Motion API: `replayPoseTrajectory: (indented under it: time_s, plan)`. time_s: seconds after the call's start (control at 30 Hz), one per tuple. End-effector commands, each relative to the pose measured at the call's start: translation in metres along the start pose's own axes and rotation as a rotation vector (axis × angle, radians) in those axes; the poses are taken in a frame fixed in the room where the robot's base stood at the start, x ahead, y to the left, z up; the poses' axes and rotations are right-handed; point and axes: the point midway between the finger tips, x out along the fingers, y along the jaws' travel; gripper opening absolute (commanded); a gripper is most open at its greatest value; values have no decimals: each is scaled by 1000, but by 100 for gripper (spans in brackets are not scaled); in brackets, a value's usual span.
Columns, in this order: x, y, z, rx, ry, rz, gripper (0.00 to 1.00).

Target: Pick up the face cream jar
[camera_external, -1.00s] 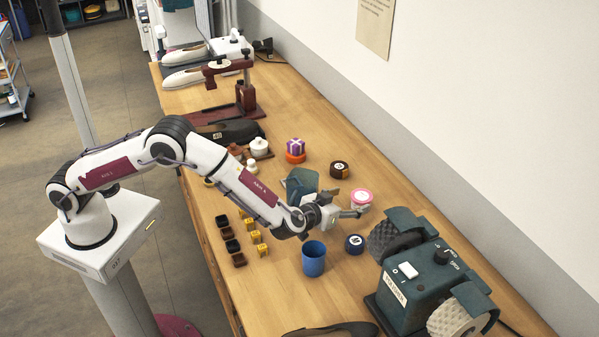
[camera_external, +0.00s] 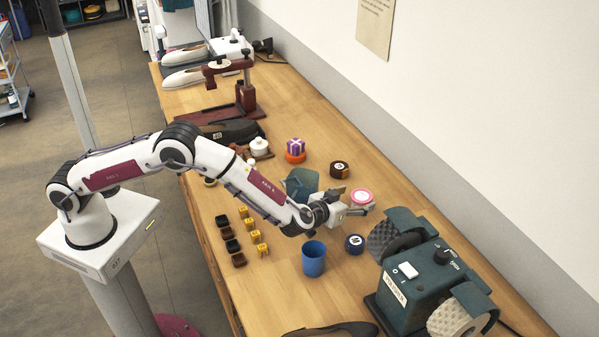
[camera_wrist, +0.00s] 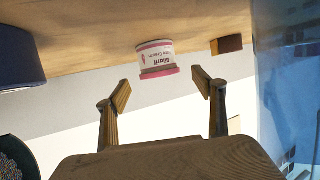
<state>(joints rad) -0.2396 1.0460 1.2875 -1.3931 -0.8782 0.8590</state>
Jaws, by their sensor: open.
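The face cream jar (camera_external: 361,196) is pink and white and stands on the workbench in the external view. In the wrist view the jar (camera_wrist: 157,59) appears upside down, its printed white label facing me, just ahead of my fingertips and roughly centred between them. My gripper (camera_external: 364,208) is beside the jar, low over the bench, with its fingers pointing towards it. In the wrist view my gripper (camera_wrist: 160,90) is open and empty. The external view does not show clearly whether a finger touches the jar.
A dark round tin (camera_external: 339,169) lies behind. A green polishing machine (camera_external: 417,283) stands to the right. The wooden bench (camera_external: 335,105) has bare surface at the back.

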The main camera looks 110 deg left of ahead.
Motion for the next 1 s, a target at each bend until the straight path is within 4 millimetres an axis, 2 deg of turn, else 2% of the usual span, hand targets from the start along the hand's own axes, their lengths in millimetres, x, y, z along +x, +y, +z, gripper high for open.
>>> replayPoseTrajectory:
  time_s: [0.3, 0.5, 1.0]
  plan:
    - [30, 0, 3, -1, 0, -2, 69]
    - [41, 0, 4, 1, -2, 0, 69]
    - [43, 0, 3, 0, -1, 0, 69]
